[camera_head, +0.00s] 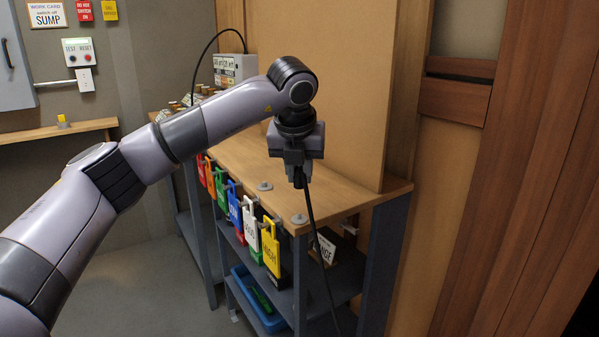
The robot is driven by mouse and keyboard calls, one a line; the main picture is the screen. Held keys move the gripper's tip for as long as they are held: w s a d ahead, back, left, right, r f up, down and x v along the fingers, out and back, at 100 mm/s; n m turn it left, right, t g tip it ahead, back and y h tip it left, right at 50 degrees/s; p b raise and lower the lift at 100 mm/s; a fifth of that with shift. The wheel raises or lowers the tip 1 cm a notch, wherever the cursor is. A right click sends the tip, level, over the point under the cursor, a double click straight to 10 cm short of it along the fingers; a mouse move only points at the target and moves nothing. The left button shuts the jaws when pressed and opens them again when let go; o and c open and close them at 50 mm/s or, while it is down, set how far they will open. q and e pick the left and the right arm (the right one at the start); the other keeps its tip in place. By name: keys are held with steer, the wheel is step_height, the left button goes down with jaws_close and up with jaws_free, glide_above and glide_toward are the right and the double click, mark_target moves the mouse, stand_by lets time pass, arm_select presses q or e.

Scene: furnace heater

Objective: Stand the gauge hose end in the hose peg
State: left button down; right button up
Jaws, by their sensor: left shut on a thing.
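My left gripper (298,173) is shut on the end of a black hose (313,225). It holds the end above the right part of the wooden bench top. The hose hangs down from the jaws, past the bench's front edge and out at the bottom of the picture. I cannot tell which of these is the hose peg. My right gripper is out of view.
Several coloured tags (271,249) hang along the bench's front edge. A grey box with a black cable (235,68) stands at the bench's far end. A blue tray (258,306) is on the lower shelf. A wooden panel (330,60) closes the bench's back.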

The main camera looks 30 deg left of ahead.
mark_target(299, 184)
arm_select(q)
steer(key=shift+f+b, duration=1.95)
steer(key=shift+f, duration=0.55)
steer(key=shift+f+b, duration=0.75)
steer(key=shift+f, duration=0.4)
steer(key=shift+r, duration=0.1)
stand_by(1.2)
stand_by(0.5)
steer(key=c, duration=0.9)
jaws_free()
